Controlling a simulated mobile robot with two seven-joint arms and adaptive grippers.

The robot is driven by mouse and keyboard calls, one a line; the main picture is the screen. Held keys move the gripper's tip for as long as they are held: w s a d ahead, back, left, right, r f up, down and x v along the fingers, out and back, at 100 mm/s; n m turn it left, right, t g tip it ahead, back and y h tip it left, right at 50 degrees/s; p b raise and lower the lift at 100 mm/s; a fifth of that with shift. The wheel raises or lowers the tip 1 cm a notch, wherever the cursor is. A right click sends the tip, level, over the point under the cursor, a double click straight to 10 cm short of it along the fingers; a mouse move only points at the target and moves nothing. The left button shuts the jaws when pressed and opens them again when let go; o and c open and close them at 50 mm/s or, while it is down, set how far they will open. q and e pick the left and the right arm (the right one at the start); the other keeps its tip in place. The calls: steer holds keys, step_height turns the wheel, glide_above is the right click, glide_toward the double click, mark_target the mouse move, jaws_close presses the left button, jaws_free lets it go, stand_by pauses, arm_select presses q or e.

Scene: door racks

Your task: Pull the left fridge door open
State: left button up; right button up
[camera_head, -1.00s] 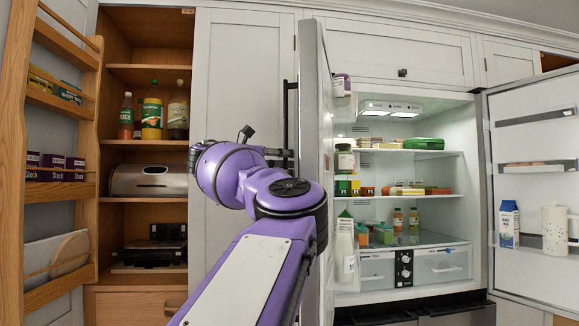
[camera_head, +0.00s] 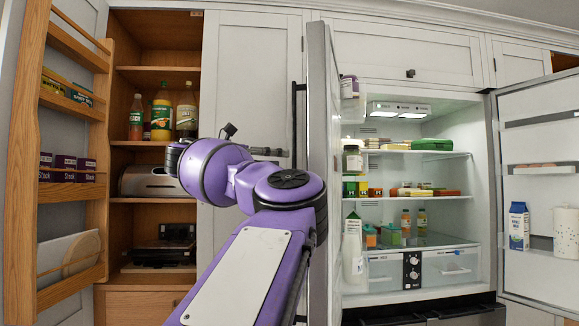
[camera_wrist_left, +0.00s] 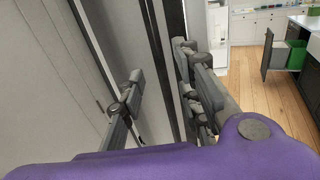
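The left fridge door (camera_head: 322,120) stands swung open, seen nearly edge-on in the head view. Its dark vertical handle bar (camera_head: 295,115) is on the left side of it. My left gripper (camera_head: 272,153) is left of the door at about mid-height, partly hidden by my purple arm. In the left wrist view my left gripper (camera_wrist_left: 160,95) has its two fingers wide apart, with dark vertical strips showing between them. I cannot tell whether either finger touches the door or the handle. My right gripper is out of view.
The fridge interior (camera_head: 440,215) holds shelves of food, and the right fridge door (camera_head: 540,140) is also open. Left of my arm is an open wooden cupboard (camera_head: 155,75) with bottles and a toaster. Wooden floor (camera_wrist_left: 250,75) shows in the wrist view.

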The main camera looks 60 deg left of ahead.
arm_select(q)
steer(key=s, duration=0.5)
steer(key=shift+s+d, duration=0.15)
steer(key=shift+s, duration=0.25)
